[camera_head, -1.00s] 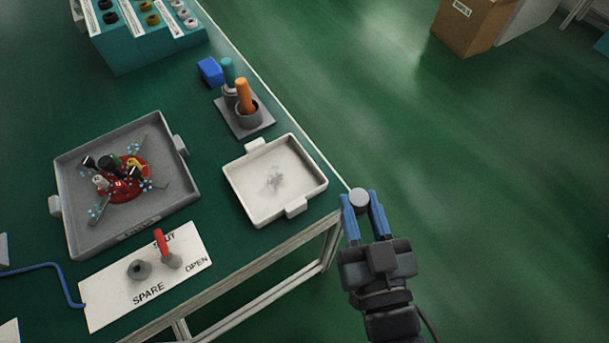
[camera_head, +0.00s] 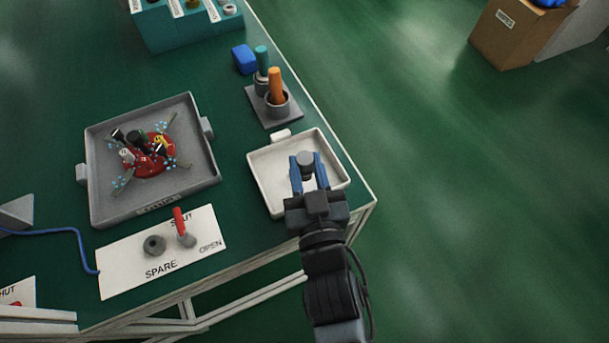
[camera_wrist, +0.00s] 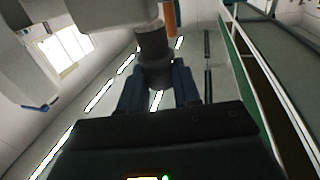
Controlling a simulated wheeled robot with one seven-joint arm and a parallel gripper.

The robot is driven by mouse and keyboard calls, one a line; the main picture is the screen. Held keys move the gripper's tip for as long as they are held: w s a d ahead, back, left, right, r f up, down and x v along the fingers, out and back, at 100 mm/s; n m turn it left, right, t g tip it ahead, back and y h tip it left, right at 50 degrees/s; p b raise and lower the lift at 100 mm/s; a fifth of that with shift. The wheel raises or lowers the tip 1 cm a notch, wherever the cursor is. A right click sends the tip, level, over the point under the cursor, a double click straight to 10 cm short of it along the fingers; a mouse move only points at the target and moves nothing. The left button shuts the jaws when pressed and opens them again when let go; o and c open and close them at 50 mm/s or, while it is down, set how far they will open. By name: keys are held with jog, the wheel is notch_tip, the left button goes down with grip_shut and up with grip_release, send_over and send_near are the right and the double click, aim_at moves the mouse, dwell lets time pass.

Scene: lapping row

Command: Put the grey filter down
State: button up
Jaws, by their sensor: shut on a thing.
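The grey filter (camera_head: 305,158) is a small grey round piece held between the blue fingertips of my gripper (camera_head: 308,170). In the head view it appears over the white tray (camera_head: 267,188); its height above the tray floor is hard to tell. The wrist view shows the filter (camera_wrist: 153,45) between the two fingers of my gripper (camera_wrist: 157,85), with its lower part hidden by them. The gripper covers much of the tray's middle and front.
A grey tray (camera_head: 101,205) with a red piece and several small tools stands to the left. A stand (camera_head: 257,108) with orange (camera_head: 276,85) and teal handles is behind the white tray. A white SPARE valve plate (camera_head: 130,263) lies in front. The bench edge is at right.

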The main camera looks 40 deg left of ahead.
aim_at(305, 180)
jog(key=shift+w+a+f, duration=0.1)
jog(key=shift+a+f, duration=0.1)
jog(key=shift+a, duration=0.1)
jog(key=shift+f, duration=0.3)
jog(key=shift+f+b, duration=0.7)
jog(key=shift+f, duration=1.05)
jog(key=shift+f, duration=0.15)
jog(key=o, duration=1)
jog(key=shift+o, duration=0.2)
